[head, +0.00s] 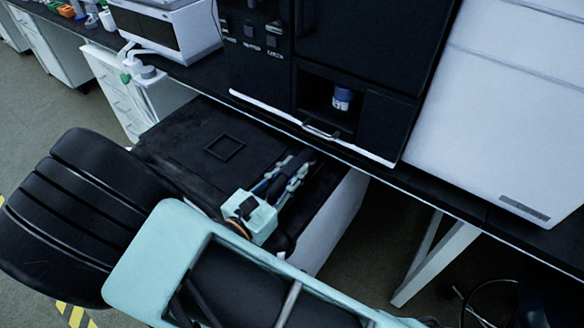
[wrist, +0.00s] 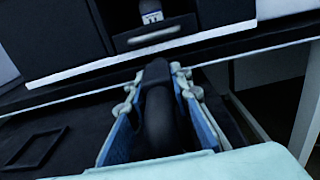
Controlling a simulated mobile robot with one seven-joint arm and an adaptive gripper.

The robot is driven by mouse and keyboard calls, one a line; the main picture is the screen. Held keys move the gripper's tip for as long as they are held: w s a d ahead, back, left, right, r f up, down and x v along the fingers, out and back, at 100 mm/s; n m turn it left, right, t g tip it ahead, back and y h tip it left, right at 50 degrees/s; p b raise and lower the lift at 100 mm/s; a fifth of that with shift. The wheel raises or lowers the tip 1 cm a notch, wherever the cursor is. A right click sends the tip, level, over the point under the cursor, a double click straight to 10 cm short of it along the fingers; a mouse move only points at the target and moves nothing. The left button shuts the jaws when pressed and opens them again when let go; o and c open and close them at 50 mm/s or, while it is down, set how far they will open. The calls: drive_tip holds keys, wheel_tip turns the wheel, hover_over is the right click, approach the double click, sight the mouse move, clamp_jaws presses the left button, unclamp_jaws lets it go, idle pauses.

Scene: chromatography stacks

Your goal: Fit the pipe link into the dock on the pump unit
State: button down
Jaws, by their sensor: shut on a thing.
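My gripper (head: 283,178) reaches over a black-topped unit below the bench, and its jaws are shut on a dark, rounded pipe piece, the pipe link (head: 292,175). In the wrist view the pipe link (wrist: 158,112) stands between the two blue-padded fingers (wrist: 155,105) and points away toward the bench. Its far end lies close to the bench's front edge in the picture. The top of the low unit (head: 185,135) carries a raised square outline (head: 224,147), also seen in the wrist view (wrist: 35,148). I cannot tell which part is the dock.
A tall black instrument (head: 330,45) stands on the bench above, with a blue-capped bottle (head: 342,98) in its recess. A white unit (head: 510,110) stands to the right. The bench edge (head: 375,165) overhangs near my gripper. White bench legs (head: 435,260) stand at lower right.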

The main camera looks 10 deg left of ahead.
sight(269, 199)
drive_tip(key=shift+f, duration=0.35)
idle(0.5)
drive_tip(key=c, duration=1.7)
unclamp_jaws()
drive_tip(key=shift+o, duration=0.2)
drive_tip(key=v, duration=1.2)
